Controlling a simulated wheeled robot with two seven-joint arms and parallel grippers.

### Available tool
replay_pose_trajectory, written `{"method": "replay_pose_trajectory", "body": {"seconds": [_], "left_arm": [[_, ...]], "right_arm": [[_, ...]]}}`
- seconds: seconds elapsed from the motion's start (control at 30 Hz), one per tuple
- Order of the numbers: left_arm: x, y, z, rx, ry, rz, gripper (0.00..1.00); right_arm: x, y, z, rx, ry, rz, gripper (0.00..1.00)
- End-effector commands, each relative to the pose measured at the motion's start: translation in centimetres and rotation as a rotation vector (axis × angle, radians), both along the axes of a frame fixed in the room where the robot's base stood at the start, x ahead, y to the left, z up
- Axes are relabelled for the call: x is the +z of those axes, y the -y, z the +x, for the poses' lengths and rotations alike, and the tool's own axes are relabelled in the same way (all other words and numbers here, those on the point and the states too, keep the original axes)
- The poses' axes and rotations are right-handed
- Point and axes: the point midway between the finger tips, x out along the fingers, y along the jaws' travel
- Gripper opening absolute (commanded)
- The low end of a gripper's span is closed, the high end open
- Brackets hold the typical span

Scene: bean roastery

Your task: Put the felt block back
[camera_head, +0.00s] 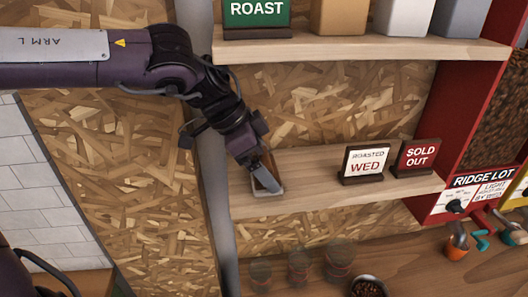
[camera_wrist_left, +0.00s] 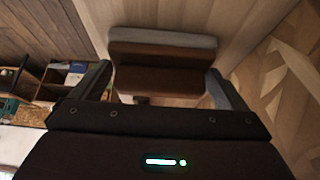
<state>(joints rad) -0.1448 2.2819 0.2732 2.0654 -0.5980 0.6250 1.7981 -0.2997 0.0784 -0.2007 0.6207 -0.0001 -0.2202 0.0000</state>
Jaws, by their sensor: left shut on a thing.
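The felt block, a brown block with a grey felt layer, is at the left end of the lower shelf (camera_head: 325,195). In the head view my left gripper (camera_head: 264,176) comes down over it and hides most of it; a pale edge (camera_head: 270,193) shows below the fingers. I cannot tell whether the block rests on the shelf or hangs just above it. In the left wrist view the felt block (camera_wrist_left: 163,76) spans the gap between both fingers (camera_wrist_left: 162,86), and they are shut on it. My right gripper is not in view.
A "Roasted Wed" sign (camera_head: 364,163) and a "Sold Out" sign (camera_head: 417,157) stand further right on the shelf. The upper shelf (camera_head: 345,47) runs above. A grey post (camera_head: 217,215) is close at left. Glass jars (camera_head: 300,267) and a bean bowl (camera_head: 368,287) stand below.

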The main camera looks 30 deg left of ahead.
Motion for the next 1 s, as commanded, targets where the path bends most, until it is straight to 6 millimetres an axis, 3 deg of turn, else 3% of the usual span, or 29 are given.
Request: {"method": "replay_pose_trajectory", "body": {"seconds": [0.3, 0.33, 0.67, 0.83, 1.0], "left_arm": [[-0.5, 0.1, 0.0, 0.0, 0.0, -0.001, 0.77], [-0.3, 0.0, 0.0, -0.001, -0.001, -0.001, 0.99], [0.1, 0.0, -0.1, 0.0, 0.001, -0.001, 1.0], [2.0, -1.0, -0.7, 0.001, 0.007, -0.001, 1.0], [5.2, -2.5, -1.9, 0.002, 0.008, -0.001, 1.0]], "right_arm": [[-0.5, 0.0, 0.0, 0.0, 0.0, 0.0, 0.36], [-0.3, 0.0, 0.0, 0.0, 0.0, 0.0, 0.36], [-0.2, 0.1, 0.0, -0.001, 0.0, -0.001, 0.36], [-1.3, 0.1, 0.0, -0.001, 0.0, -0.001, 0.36], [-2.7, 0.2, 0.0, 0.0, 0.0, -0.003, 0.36]]}}
